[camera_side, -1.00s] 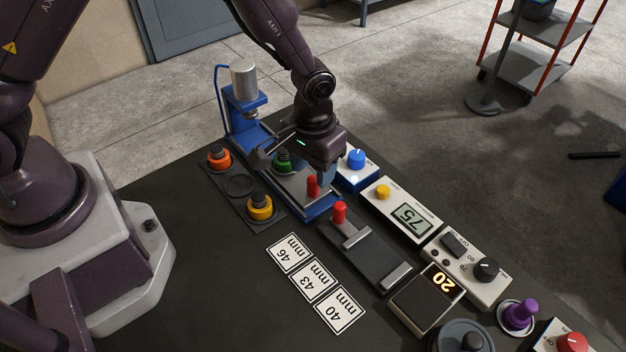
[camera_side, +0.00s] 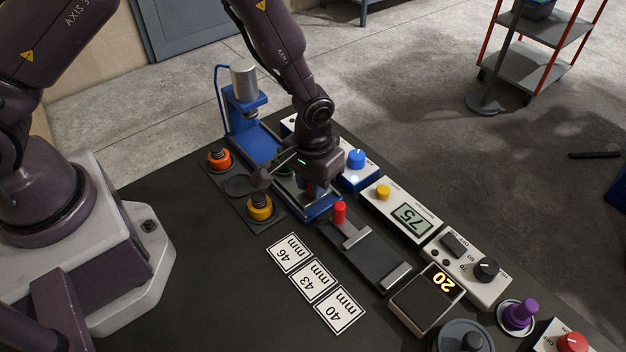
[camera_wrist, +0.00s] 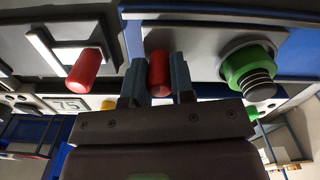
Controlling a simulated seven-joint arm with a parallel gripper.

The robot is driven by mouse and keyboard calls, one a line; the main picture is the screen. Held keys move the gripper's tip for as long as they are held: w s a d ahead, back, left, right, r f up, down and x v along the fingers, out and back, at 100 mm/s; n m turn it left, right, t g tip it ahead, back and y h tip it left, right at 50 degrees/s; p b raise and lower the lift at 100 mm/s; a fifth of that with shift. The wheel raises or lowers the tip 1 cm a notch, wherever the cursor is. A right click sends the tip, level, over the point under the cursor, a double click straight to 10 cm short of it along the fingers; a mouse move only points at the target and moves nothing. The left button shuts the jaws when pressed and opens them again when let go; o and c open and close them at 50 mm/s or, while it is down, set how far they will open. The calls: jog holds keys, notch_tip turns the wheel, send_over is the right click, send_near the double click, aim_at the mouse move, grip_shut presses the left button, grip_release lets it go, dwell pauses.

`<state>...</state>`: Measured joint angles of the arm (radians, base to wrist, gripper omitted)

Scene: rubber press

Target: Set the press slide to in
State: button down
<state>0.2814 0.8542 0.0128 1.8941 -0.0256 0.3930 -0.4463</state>
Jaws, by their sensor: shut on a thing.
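The blue press (camera_side: 243,98) stands at the back of the table, with a silver cylinder on top. Its slide (camera_side: 290,188) is a pale plate at the front end of the blue rail, away from the press head. In the wrist view, my gripper (camera_wrist: 158,90) is shut on the slide's red handle (camera_wrist: 159,68), with one finger on each side of it. A green-rimmed mould (camera_wrist: 250,70) with a dark threaded top sits on the plate beside the handle. In the side view, my gripper (camera_side: 310,192) largely hides the handle and the mould.
Close by stands a separate red knob (camera_side: 339,211) on a dark sliding fixture. Orange (camera_side: 218,159) and yellow (camera_side: 260,207) moulds sit left of the rail. A blue-knobbed box (camera_side: 357,172) stands close on the right. The blue rail behind the slide is bare.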

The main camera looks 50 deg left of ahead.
jog(key=a, duration=0.8)
jog(key=shift+a, duration=0.2)
jog(key=c, duration=1)
grip_release()
jog(key=shift+o, duration=0.2)
notch_tip(320, 180, up, 13)
